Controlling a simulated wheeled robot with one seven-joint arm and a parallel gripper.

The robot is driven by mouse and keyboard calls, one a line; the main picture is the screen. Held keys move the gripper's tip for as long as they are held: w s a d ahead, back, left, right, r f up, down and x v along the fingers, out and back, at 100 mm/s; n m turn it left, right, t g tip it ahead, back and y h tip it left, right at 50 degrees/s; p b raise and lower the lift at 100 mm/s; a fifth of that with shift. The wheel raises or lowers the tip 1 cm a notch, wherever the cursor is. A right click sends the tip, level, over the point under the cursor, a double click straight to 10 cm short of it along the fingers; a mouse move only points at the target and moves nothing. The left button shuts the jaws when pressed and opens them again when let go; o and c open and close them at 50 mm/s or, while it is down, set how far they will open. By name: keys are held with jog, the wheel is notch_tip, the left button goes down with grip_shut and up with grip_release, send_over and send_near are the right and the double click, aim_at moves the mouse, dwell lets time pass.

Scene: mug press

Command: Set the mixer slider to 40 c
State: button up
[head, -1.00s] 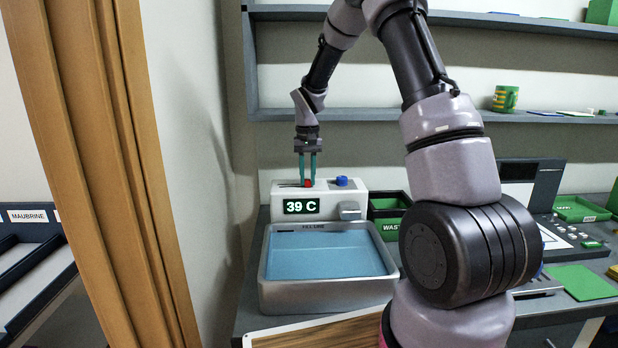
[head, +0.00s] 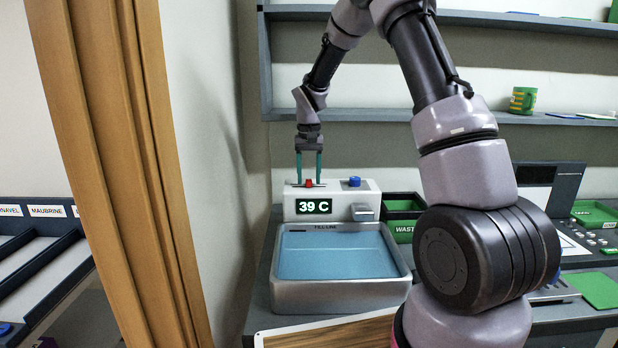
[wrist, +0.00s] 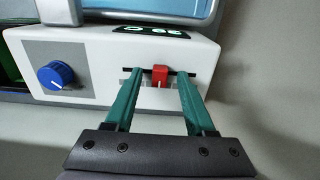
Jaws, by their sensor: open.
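The mixer is a white box (head: 345,197) at the back of the counter, with a display (head: 314,206) reading 39 C. Its red slider knob (head: 309,183) sits in a dark slot on top; in the wrist view the red knob (wrist: 160,75) stands near the middle of the slot. My gripper (head: 309,182) points down at the slot. Its teal fingers are open, one on each side of the knob. In the wrist view my gripper (wrist: 160,90) shows a gap between each finger and the knob.
A blue dial (head: 355,181) sits on the box beside the slider. A metal basin of blue water (head: 340,295) stands in front. A green waste bin (head: 403,228) is to the right. A wall (head: 215,130) stands close on the left, and a shelf (head: 400,115) runs above.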

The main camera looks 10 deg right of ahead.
aim_at(309, 181)
notch_tip(309, 181, up, 10)
jog(key=shift+r, duration=0.15)
dwell(0.4)
jog(key=s+d+r+t+y, duration=0.1)
jog(key=s+d+r+t, duration=0.25)
jog(key=s+r, duration=1.05)
jog(key=s+d+m+t+y, duration=0.1)
jog(key=s+d+m+t, duration=0.1)
jog(key=s, duration=1.5)
jog(key=shift+s+d+f+t, duration=0.25)
jog(key=shift+f+t, duration=0.15)
jog(key=shift+t, duration=0.45)
dwell(0.5)
